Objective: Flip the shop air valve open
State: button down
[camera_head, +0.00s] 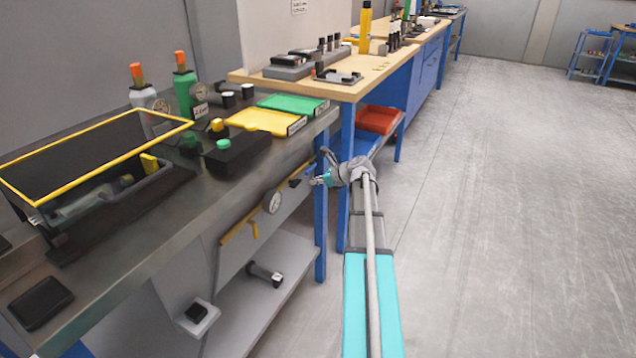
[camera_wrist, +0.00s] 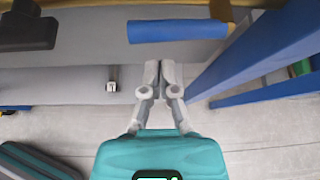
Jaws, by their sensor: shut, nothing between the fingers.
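A yellow pipe (camera_head: 238,231) runs along the front of the near bench, with a round gauge (camera_head: 272,201) and a dark fitting (camera_head: 296,182) to its right. In the wrist view a blue bar (camera_wrist: 178,30), which looks like the valve lever, lies level across the top, with a dark block (camera_wrist: 27,30) to its left. My gripper (camera_wrist: 160,66) is shut and empty, its fingertips pointing at the blue bar and just short of it in the picture. Contact cannot be told. In the head view my gripper (camera_head: 314,181) is beside the bench's right end, near the dark fitting.
Blue bench legs (camera_head: 320,230) stand close to my gripper; blue posts (camera_wrist: 240,60) also show at the right of the wrist view. A lower shelf (camera_head: 275,285) holds a dark tool (camera_head: 265,274). A red bin (camera_head: 377,119) is beyond. The floor on the right is clear.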

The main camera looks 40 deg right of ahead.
jog(key=shift+w+a+r+p, duration=0.15)
jog(key=shift+r+p, duration=0.65)
jog(key=shift+r, duration=0.2)
jog(key=shift+w+r+p, duration=0.1)
jog(key=shift+r+p, duration=0.5)
jog(key=shift+p, duration=0.05)
jog(key=shift+a, duration=0.1)
jog(key=shift+f+b, duration=2.15)
jog(key=shift+b, duration=0.05)
jog(key=p+v, duration=0.5)
jog(key=v, duration=0.6)
jog(key=shift+f, duration=0.1)
